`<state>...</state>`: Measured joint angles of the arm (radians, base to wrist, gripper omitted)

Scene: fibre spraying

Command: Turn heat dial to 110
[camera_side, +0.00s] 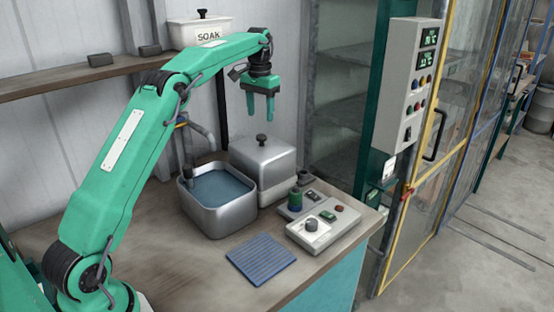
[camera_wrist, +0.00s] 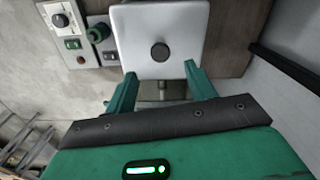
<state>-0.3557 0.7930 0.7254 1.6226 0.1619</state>
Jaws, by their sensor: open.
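The heat dial (camera_side: 311,225) is a dark round knob on a white plate, on the light control box (camera_side: 325,236) at the front right of the bench. In the wrist view the dial (camera_wrist: 61,20) is at the upper left, its setting too small to read. My gripper (camera_side: 260,116) is open and empty, high above the metal lidded box (camera_side: 262,165), behind and left of the dial. In the wrist view my gripper's fingers (camera_wrist: 157,80) stand apart on either side of the lidded box's black knob (camera_wrist: 160,52).
A metal basin of bluish liquid (camera_side: 222,188) stands left of the lidded box. A green cylinder (camera_side: 295,200) stands on a small panel beside the control box. A blue ribbed mat (camera_side: 260,259) lies in front. A tall cabinet with displays (camera_side: 408,85) is at the right.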

